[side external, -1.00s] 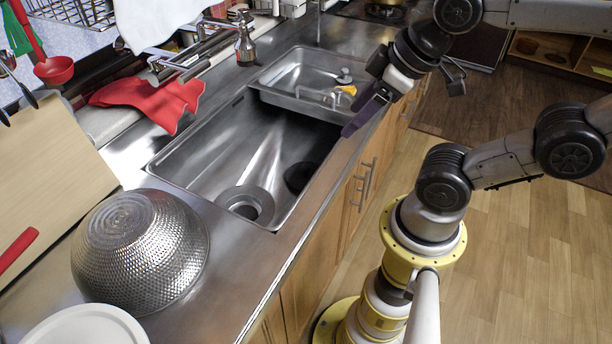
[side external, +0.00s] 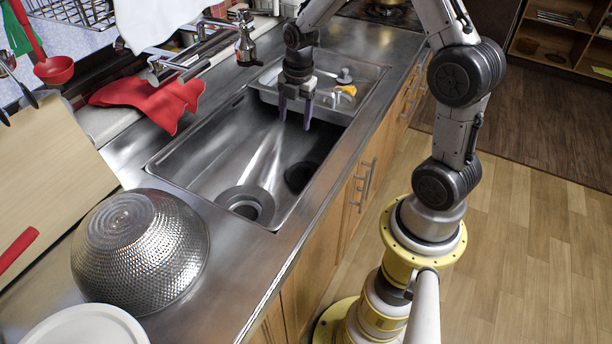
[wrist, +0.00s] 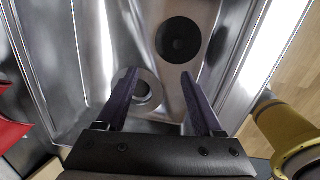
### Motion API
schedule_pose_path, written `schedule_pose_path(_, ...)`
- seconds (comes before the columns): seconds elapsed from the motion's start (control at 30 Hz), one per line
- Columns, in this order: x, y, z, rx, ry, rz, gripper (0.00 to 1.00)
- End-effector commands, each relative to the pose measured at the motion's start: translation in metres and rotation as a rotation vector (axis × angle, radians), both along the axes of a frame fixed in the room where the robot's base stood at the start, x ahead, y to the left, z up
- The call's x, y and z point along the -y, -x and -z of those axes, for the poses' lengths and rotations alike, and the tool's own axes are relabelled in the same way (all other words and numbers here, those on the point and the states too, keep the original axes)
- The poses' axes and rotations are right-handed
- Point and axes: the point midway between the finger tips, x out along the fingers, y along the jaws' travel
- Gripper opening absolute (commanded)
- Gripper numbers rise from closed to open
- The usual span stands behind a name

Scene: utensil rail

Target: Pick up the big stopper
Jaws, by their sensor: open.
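A round black disc, which looks like the big stopper (side external: 300,178), lies on the sink floor near the front wall. It also shows in the wrist view (wrist: 179,39), flat, with a small raised centre, beyond my fingertips. My gripper (side external: 295,121) points down over the sink, near the inset tray, well above the disc and apart from it. Its two dark fingers are spread with nothing between them; my gripper also shows in the wrist view (wrist: 158,76).
The sink (side external: 215,165) has a drain ring (side external: 245,204) beside the disc. A steel inset tray (side external: 362,91) holds small items, including a yellow one (side external: 347,90). A faucet (side external: 190,63) reaches over the back edge. A colander (side external: 140,250) stands on the near counter.

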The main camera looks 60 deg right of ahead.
Motion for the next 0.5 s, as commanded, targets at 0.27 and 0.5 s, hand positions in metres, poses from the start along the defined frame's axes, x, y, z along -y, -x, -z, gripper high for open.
schedule_pose_path(0.27, 0.019, 0.023, 0.054, -0.113, -0.048, 0.071, 0.68)
schedule_pose_path(0.5, 0.019, 0.024, 0.094, -0.114, -0.048, 0.072, 0.68)
